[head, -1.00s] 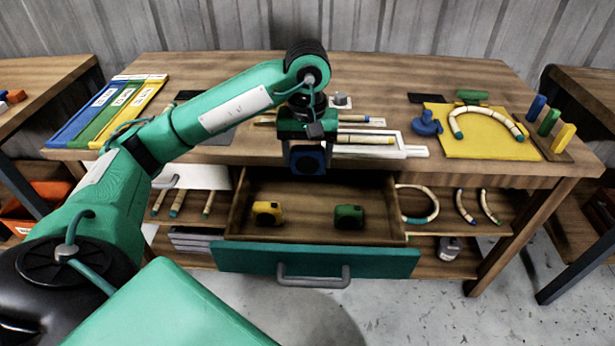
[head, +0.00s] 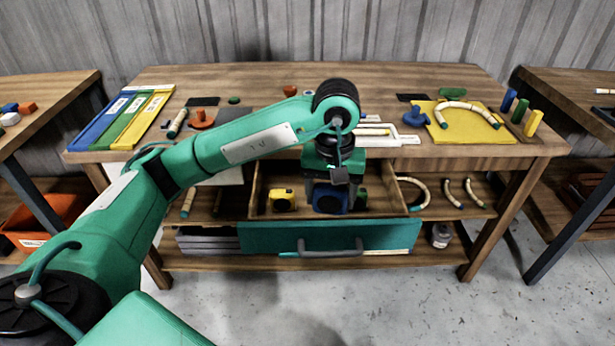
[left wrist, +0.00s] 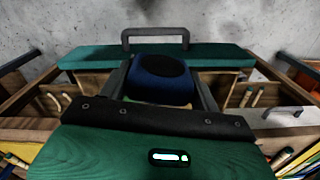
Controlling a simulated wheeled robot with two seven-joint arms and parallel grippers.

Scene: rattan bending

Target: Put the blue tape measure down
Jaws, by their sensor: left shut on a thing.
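The blue tape measure (head: 330,198) is held in my left gripper (head: 331,184), which is shut on it. In the left wrist view the blue tape measure (left wrist: 162,80) sits between the two fingers. It is over or inside the open drawer (head: 404,200); whether it touches the drawer floor I cannot tell. A yellow tape measure (head: 283,199) lies in the drawer to the left. A green tape measure (head: 361,198) is partly hidden behind the blue one on the right. My right gripper is not in view.
The teal drawer front (head: 390,235) with its grey handle (head: 330,247) stands out towards me. Rattan pieces lie on the shelf beside the drawer.

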